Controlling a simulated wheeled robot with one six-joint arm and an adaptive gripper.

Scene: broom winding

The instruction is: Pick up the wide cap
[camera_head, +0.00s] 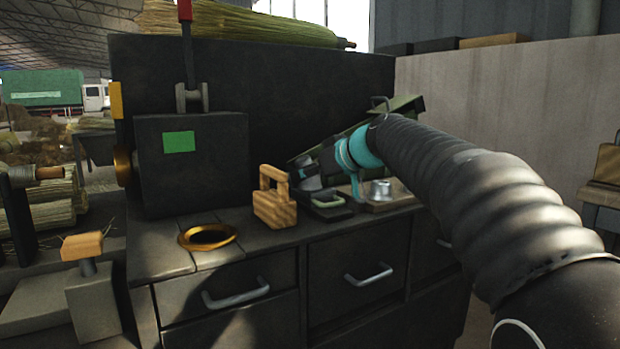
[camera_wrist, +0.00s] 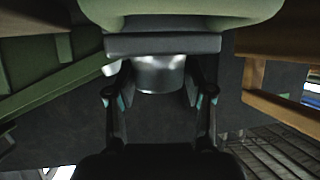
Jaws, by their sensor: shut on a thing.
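My gripper (camera_head: 306,177) is at the right part of the bench top, its dark fingers pointing left and down. It is shut on a silvery round piece, which I take to be the wide cap (camera_wrist: 158,76). In the wrist view it sits between the two fingers, its upper part hidden behind a grey bar. In the head view only a small bit of it shows. A second silvery flanged piece (camera_head: 380,190) stands on a wooden board (camera_head: 393,205), right of my gripper and apart from it.
A small green-rimmed tray (camera_head: 331,211) lies just under my gripper. A wooden block with a handle (camera_head: 275,207) stands left of it. A brass ring (camera_head: 207,237) lies farther left. A green sloping box (camera_head: 405,107) is behind my wrist. A dark panel (camera_head: 300,90) closes the back.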

